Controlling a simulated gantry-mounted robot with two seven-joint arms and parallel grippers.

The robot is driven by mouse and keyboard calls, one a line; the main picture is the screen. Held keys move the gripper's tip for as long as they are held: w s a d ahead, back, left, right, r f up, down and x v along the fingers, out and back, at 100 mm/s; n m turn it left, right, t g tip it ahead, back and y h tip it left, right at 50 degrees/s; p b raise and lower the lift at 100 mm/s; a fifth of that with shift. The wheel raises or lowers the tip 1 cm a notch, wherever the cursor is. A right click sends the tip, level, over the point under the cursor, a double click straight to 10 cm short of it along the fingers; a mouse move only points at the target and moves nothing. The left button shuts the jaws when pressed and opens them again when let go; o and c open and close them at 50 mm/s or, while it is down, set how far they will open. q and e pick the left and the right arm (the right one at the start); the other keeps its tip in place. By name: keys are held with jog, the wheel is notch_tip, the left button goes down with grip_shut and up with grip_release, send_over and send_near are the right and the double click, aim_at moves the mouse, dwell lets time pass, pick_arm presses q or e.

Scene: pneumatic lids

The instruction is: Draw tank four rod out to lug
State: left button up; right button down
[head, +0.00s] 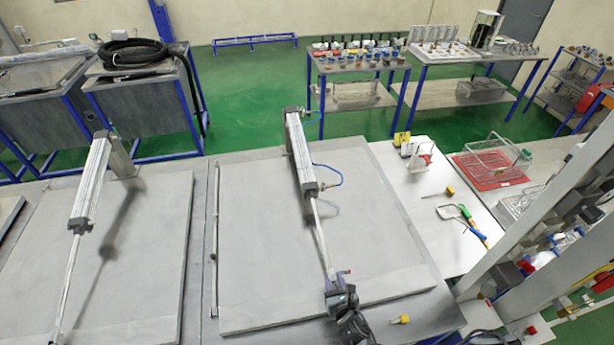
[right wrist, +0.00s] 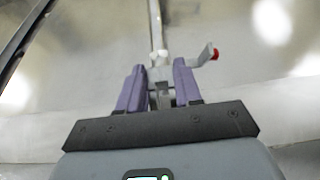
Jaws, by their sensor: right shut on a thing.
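A silver pneumatic cylinder (head: 299,150) hangs over the right-hand grey lid (head: 250,240), with a blue hose at its side. Its thin rod (head: 318,235) reaches down toward the lid's front edge; the rod also shows in the right wrist view (right wrist: 156,25). My right gripper (head: 335,283) is at the rod's lower end. In the right wrist view its purple fingers (right wrist: 160,75) are shut around the grey rod-end fitting (right wrist: 160,97). A bent bracket with a red tip (right wrist: 214,54) stands just right of the fingers. I cannot tell whether the fitting touches a lug. My left gripper is out of view.
A second lid with its own cylinder (head: 93,180) lies to the left. A small yellow item (head: 402,319) lies right of my gripper. Workbenches stand behind.

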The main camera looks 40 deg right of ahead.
jog(key=shift+s+a+f, duration=0.25)
jog(key=shift+s, duration=0.35)
jog(key=shift+s+a+f, duration=0.25)
jog(key=shift+s+f, duration=0.05)
jog(key=shift+s, duration=0.35)
jog(key=shift+s+a+f, duration=0.25)
jog(key=shift+s, duration=0.35)
jog(key=c, duration=1)
grip_release()
jog(key=shift+o, duration=1.2)
jog(key=shift+s, duration=0.1)
jog(key=shift+w+r, duration=0.2)
jog(key=shift+r, duration=0.05)
jog(key=v, duration=0.6)
jog(key=shift+r, duration=0.15)
